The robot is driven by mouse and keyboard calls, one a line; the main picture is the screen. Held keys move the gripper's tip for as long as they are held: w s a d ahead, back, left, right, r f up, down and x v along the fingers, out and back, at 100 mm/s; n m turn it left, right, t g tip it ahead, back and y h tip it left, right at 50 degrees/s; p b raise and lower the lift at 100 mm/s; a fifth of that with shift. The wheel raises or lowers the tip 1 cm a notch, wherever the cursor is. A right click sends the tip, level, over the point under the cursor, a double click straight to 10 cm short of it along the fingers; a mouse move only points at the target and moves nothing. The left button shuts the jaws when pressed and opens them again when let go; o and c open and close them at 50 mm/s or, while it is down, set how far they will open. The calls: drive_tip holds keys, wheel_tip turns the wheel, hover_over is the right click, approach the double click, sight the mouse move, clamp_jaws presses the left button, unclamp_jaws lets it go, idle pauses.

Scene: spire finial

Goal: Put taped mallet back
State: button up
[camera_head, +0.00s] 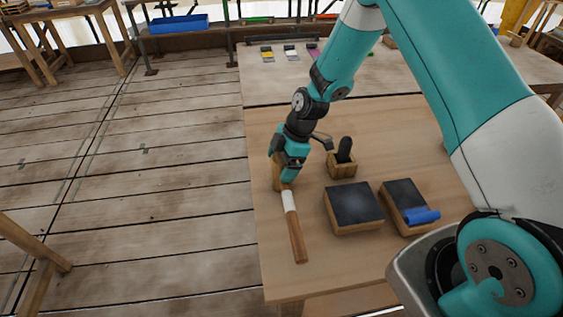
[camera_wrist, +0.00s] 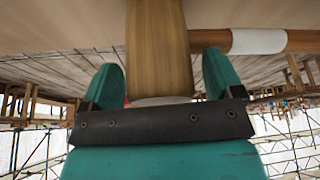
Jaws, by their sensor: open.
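The taped mallet lies on the wooden table, its brown handle (camera_head: 297,240) pointing toward the near edge, with a white tape band (camera_head: 289,201) near the head. Its wooden head (camera_head: 276,172) is partly hidden by my gripper (camera_head: 287,170) in the head view. In the wrist view the mallet head (camera_wrist: 158,40) stands between the two teal fingers of my gripper (camera_wrist: 162,75). The fingers are open, one on each side of the head, with narrow gaps visible. The white tape (camera_wrist: 258,41) and handle extend to the right there.
Right of the mallet are a small wooden holder (camera_head: 341,168) with a dark-handled tool, a dark-topped block (camera_head: 353,203) and another block (camera_head: 400,196) bearing a blue roll (camera_head: 422,216). Coloured pieces (camera_head: 291,52) lie at the back. The table's left strip is clear.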

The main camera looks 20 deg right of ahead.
drive_tip(key=b+v, duration=0.3)
drive_tip(key=v, duration=0.8)
drive_tip(key=s+a+r+m, duration=0.5)
drive_tip(key=s+a+r, duration=0.1)
drive_tip(key=s+r, duration=0.5)
drive_tip(key=s+a+r+m, duration=0.1)
drive_tip(key=s+m, duration=0.2)
drive_tip(key=s, duration=0.4)
drive_tip(key=s+a+r+m, duration=0.2)
drive_tip(key=s+m, duration=0.1)
drive_tip(key=s, duration=0.5)
drive_tip(key=shift+r, duration=0.35)
